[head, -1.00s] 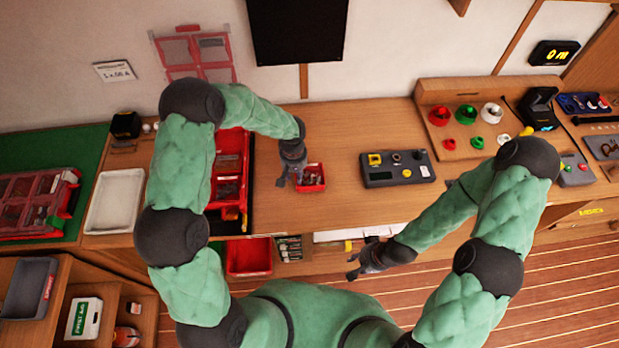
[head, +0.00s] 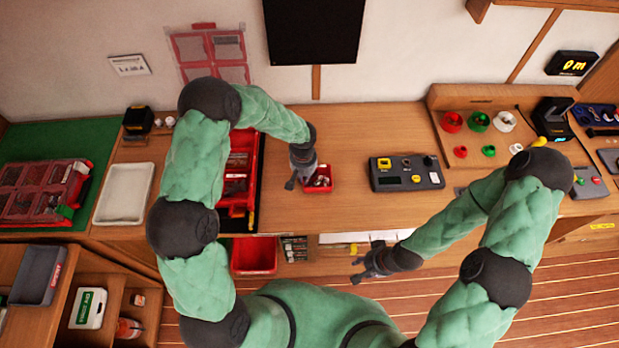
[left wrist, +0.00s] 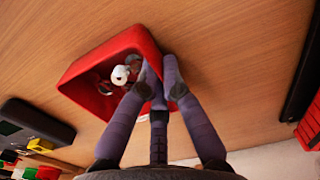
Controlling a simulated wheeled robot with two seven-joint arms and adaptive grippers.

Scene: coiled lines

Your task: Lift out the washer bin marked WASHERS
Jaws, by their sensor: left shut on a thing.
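A small red bin (head: 328,187) holding grey and white small parts is on the wooden bench, right of the red organiser. In the left wrist view the bin (left wrist: 99,54) shows with a white ring-like piece and darker bits inside. My left gripper (head: 296,180) is shut on the bin's wall, with fingers on both sides of it (left wrist: 160,88). I cannot read any WASHERS marking, and I cannot tell if the bin is clear of the bench. My right gripper (head: 358,268) is empty with fingers spread, low in front of the bench.
A red organiser (head: 240,165) stands just left of the bin. A dark panel (head: 407,173) lies to the right. Another red tray (head: 253,256) sits below the bench edge. A white tray (head: 124,194) is at left. Bench between bin and panel is clear.

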